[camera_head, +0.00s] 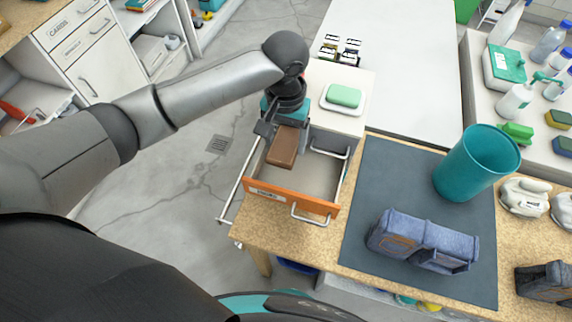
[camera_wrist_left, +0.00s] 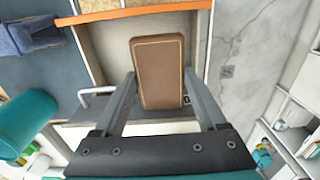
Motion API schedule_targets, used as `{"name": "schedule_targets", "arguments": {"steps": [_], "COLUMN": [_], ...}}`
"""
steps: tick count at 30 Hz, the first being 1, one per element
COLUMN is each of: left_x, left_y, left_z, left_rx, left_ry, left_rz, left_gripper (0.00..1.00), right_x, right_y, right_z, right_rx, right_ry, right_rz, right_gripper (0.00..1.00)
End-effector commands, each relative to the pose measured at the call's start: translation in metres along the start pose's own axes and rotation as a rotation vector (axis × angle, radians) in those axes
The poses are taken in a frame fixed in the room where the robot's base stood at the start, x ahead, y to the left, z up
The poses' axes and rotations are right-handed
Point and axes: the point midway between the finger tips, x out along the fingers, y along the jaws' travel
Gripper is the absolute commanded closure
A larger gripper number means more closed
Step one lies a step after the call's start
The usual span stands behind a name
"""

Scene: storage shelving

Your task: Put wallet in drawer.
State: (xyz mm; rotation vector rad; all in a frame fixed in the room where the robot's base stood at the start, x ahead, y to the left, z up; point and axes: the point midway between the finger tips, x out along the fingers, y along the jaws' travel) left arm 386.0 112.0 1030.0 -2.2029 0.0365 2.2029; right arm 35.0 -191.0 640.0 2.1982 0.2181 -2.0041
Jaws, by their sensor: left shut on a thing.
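The brown wallet (camera_head: 283,147) is held by my left gripper (camera_head: 281,130), over the left part of the open drawer. In the left wrist view the wallet (camera_wrist_left: 158,72) lies between the two fingers of the gripper (camera_wrist_left: 160,95). The drawer (camera_head: 293,200) has an orange front and a pale inside, and it is pulled out. In the left wrist view its orange front edge (camera_wrist_left: 135,12) runs across the top. I cannot tell whether the wallet touches the drawer floor. My right gripper is not in view.
A soap dish with green soap (camera_head: 344,96) stands on the white top behind the drawer. To the right, a dark mat (camera_head: 375,175) holds a teal bin (camera_head: 476,163) and a blue-grey case (camera_head: 422,241). The right part of the drawer is empty.

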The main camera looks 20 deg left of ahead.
Motion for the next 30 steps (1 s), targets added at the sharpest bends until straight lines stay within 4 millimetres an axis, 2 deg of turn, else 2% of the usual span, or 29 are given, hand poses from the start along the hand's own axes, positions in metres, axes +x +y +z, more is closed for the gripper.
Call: {"name": "schedule_targets", "arguments": {"steps": [1, 6, 11, 18, 21, 30], "left_x": [0.016, 0.048, 0.06, 0.095, 0.101, 0.102], "left_y": [0.0, 0.001, 0.001, 0.001, 0.001, 0.001], "left_z": [0.001, 0.001, 0.0, 0.0, 0.0, 0.0], "left_rx": [-0.001, 0.001, 0.001, 0.0, 0.001, 0.001], "left_ry": [-0.004, -0.002, 0.001, -0.001, 0.001, 0.001], "left_rz": [-0.001, 0.0, 0.0, 0.0, 0.001, 0.001], "left_gripper": [0.82, 0.82, 0.82, 0.82, 0.82, 0.82], "right_x": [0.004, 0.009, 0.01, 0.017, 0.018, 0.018], "right_y": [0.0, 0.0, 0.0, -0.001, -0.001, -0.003], "right_z": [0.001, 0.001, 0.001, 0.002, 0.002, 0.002], "right_rx": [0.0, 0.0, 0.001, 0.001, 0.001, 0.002], "right_ry": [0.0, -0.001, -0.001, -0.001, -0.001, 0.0], "right_rz": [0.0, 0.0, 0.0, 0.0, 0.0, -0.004], "right_gripper": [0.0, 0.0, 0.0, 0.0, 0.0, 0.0]}}
